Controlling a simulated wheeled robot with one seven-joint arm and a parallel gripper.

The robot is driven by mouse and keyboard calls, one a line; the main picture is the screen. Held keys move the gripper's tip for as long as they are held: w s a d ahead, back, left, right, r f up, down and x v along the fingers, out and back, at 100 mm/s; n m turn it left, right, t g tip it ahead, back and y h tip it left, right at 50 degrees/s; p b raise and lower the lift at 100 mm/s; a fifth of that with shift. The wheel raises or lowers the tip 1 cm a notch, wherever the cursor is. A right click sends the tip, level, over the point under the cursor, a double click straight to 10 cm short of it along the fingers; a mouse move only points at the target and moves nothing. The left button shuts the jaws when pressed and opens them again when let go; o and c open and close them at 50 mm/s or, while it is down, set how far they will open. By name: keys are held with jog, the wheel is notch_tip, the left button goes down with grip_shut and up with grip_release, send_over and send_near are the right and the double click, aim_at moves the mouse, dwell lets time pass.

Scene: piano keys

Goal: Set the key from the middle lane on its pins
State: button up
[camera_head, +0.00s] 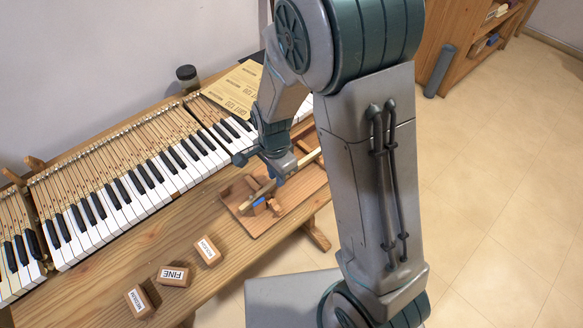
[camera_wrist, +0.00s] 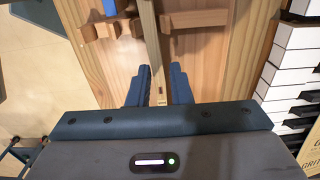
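A long pale wooden key (camera_wrist: 154,50) runs lengthwise over a wooden tray (camera_wrist: 112,70) in the wrist view. Its pale length also shows right of the wrist in the head view (camera_head: 310,156). My gripper also shows over the tray in the head view (camera_head: 272,183), where the wrist hides part of the key. The piano keyboard (camera_head: 150,182) stands left of the tray. The pins are too small to make out.
Wooden blocks (camera_wrist: 105,28) and a blue piece (camera_wrist: 109,8) lie at the tray's near end. Labelled blocks (camera_head: 173,275) sit on the bench front. The bench between labelled blocks and keyboard is clear.

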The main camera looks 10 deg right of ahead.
grip_shut()
jog(key=shift+r, duration=0.2)
notch_tip(320, 180, up, 8)
jog(key=p, duration=0.7)
dwell(0.6)
jog(key=shift+s, duration=0.1)
